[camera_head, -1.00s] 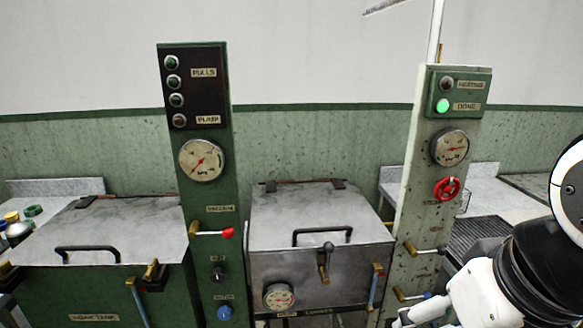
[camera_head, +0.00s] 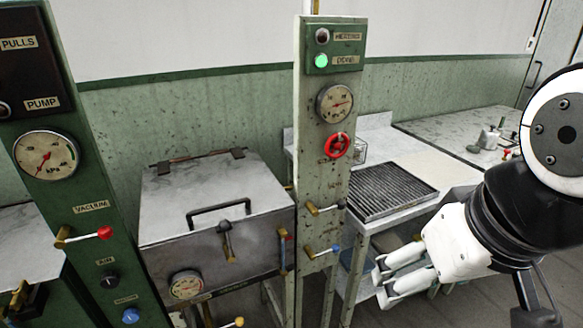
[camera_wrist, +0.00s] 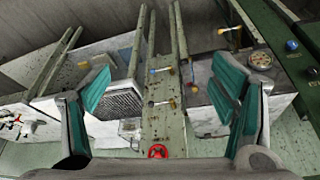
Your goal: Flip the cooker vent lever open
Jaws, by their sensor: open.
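The cooker (camera_head: 218,215) is a grey metal box with a closed lid and a front gauge. To its right is a pale control post (camera_head: 310,150) with a lit green lamp, a gauge and a red handwheel (camera_head: 337,145). The vent lever (camera_head: 325,208), brass with a black knob, sits below the wheel, its knob pointing right. It also shows in the wrist view (camera_wrist: 162,103). A blue-knobbed lever (camera_head: 322,252) is below it. My gripper (camera_head: 380,279) is open and empty, right of the post and apart from the lever. Its green-padded fingers (camera_wrist: 165,82) flank the post in the wrist view.
A green post (camera_head: 75,215) with a red-knobbed vacuum lever stands left of the cooker. Right of the pale post, a table (camera_head: 395,212) carries a dark ribbed grate (camera_head: 385,190). A longer counter (camera_head: 450,135) runs behind it. Open floor shows below the table.

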